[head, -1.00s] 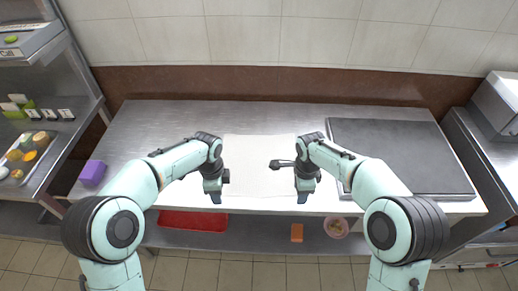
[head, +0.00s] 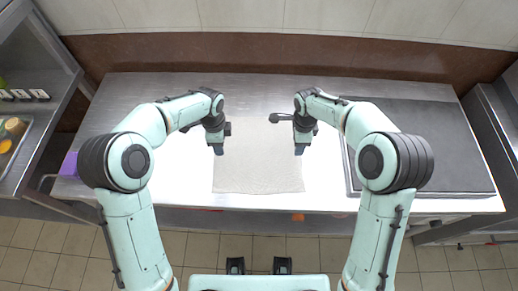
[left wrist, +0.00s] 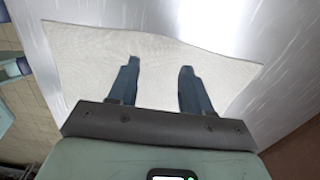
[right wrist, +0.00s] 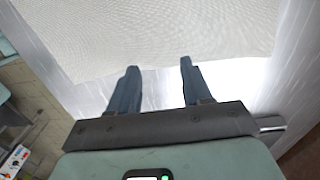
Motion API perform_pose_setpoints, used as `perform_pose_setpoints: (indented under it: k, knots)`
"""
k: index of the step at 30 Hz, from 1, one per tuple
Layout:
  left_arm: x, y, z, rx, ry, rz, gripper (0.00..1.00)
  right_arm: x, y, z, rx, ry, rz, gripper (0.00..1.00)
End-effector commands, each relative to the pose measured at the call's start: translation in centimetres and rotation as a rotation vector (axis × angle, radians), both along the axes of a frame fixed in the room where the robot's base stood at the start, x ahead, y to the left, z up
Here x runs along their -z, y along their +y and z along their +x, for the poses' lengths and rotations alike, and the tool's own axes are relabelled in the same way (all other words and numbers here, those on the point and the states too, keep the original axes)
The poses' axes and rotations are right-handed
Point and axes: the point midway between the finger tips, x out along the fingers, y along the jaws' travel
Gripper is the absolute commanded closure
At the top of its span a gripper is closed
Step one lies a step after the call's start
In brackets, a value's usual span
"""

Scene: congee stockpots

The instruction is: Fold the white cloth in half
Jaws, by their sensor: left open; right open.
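The white cloth (head: 258,172) lies flat and spread out on the steel table, between my two grippers. My left gripper (head: 218,151) is open and empty over the cloth's left edge. In the left wrist view the cloth (left wrist: 160,50) fills the area behind its two parted fingers (left wrist: 160,72). My right gripper (head: 299,150) is open and empty at the cloth's right edge. In the right wrist view its parted fingertips (right wrist: 158,66) reach an edge of the cloth (right wrist: 160,35). I cannot tell whether either gripper touches the cloth.
A dark flat plate (head: 425,150) covers the table's right side. The bare steel table (head: 130,105) is clear at the left and behind. A purple block (head: 69,164) stands at the left end. Shelving with food trays (head: 12,140) is at far left; a wall is behind.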

Motion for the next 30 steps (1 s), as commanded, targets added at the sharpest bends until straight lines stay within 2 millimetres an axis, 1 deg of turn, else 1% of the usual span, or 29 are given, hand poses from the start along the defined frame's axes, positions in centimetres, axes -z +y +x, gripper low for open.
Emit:
perform_pose_setpoints:
  k: [1,3,6,10,18,21,23,30]
  knots:
    - [0.8,0.0,0.0,0.000,0.002,0.000,0.51,0.8,0.0,0.0,0.001,0.002,0.000,0.51]
    - [1.6,0.0,0.0,0.000,0.001,0.000,0.51,1.6,-0.1,0.0,0.002,0.002,-0.001,0.51]
    - [2.3,0.0,0.0,0.000,0.000,-0.001,0.51,2.3,0.0,0.0,0.001,0.000,0.000,0.51]
    - [2.7,0.0,0.0,0.000,-0.002,-0.001,0.51,2.8,0.0,0.0,0.001,-0.001,0.000,0.51]
    - [2.8,0.0,0.0,0.000,-0.001,-0.001,0.51,2.8,0.0,0.0,0.001,-0.001,0.000,0.51]
    - [3.4,0.0,-0.2,0.000,0.002,-0.001,0.51,3.4,0.0,-0.2,0.001,0.002,0.000,0.51]
    - [3.2,0.0,-0.1,0.000,0.001,-0.001,0.61,3.2,0.0,-0.1,0.001,0.001,0.000,0.61]
    - [3.2,0.0,-0.2,0.000,0.002,-0.001,1.00,3.2,0.0,-0.1,0.001,0.002,0.000,1.00]
